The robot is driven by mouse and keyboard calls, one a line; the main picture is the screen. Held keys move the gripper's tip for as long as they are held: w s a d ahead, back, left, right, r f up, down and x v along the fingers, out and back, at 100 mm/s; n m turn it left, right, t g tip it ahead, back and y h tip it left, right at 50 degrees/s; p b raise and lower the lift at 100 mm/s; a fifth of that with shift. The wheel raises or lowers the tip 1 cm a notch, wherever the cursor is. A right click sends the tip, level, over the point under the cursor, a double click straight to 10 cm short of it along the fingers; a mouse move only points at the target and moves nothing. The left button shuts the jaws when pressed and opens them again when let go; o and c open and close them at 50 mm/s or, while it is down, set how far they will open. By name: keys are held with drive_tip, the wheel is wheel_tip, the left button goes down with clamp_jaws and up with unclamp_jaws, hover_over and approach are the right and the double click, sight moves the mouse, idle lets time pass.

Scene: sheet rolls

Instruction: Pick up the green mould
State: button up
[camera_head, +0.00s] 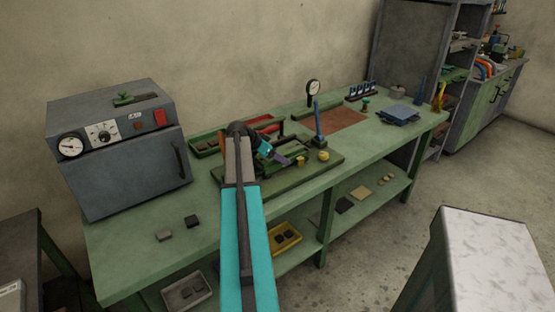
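I cannot tell for sure which thing is the green mould. A small flat green piece with a dark knob (133,98) lies on top of the grey oven, and a green plate with small parts (325,170) lies on the bench. My teal arm reaches up from the bottom over the bench. My gripper (283,160) is small in the picture, at the arm's end over the green plate. Whether its fingers are open, or touch anything, does not show clearly. The arm hides part of the plate.
The grey oven (125,160) with a gauge stands on the left of the green bench (140,255). A blue upright tool (318,125), a dial gauge (313,88) and a blue stack (398,115) stand further right. The bench's front left is mostly clear. A pale-topped block (495,255) stands at lower right.

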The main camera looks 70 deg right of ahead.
drive_tip(key=shift+d+r+b, duration=0.1)
drive_tip(key=shift+r+b, duration=0.75)
drive_tip(key=shift+r, duration=3.75)
drive_tip(key=shift+r, duration=0.15)
